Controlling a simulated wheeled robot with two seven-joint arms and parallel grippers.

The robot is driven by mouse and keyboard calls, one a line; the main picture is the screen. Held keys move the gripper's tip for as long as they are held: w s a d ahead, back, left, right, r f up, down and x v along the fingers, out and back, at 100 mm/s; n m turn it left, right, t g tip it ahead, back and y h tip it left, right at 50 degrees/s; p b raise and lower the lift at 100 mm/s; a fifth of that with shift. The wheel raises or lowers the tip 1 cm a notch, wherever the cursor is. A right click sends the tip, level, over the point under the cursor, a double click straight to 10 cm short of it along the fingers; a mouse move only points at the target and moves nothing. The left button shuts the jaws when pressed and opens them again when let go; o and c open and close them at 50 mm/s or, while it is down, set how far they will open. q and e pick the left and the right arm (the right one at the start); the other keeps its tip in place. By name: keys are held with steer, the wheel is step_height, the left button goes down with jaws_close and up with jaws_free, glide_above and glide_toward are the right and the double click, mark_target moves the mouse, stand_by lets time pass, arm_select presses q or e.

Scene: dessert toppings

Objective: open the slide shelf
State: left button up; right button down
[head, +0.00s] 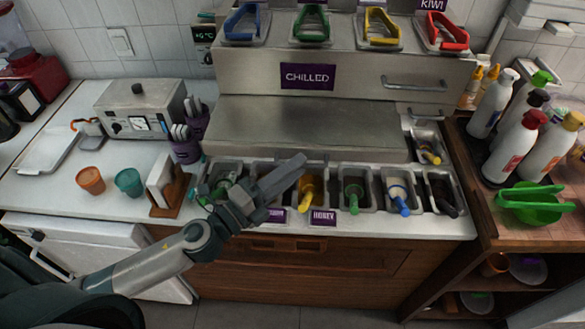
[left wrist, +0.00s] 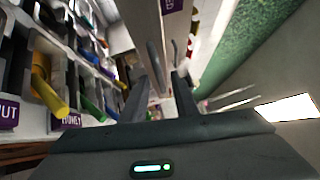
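The steel unit (head: 345,72) with the purple CHILLED label stands at the back of the counter in the head view. A bar handle (head: 414,83) is on its front at the right, with another handle (head: 428,113) lower down. Below it lies a broad flat steel panel (head: 290,122), behind the row of topping bins. I cannot tell which part is the slide shelf. My left gripper (head: 298,163) is over the bins, left of and nearer than the handles, touching neither. Its fingers stand apart and empty in the left wrist view (left wrist: 158,88). My right gripper is not in view.
Topping bins with coloured handles, including a yellow one (head: 311,190), line the counter front. A wooden holder (head: 168,190), cups (head: 129,182) and a steel appliance (head: 142,110) stand left. Bottles (head: 518,140) and a green bowl (head: 530,203) are on the right shelf.

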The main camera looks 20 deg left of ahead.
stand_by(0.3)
arm_select(q)
steer(key=b+v, duration=0.7)
steer(key=v, duration=1)
steer(key=shift+a, duration=0.15)
steer(key=shift+s+f, duration=0.1)
stand_by(0.7)
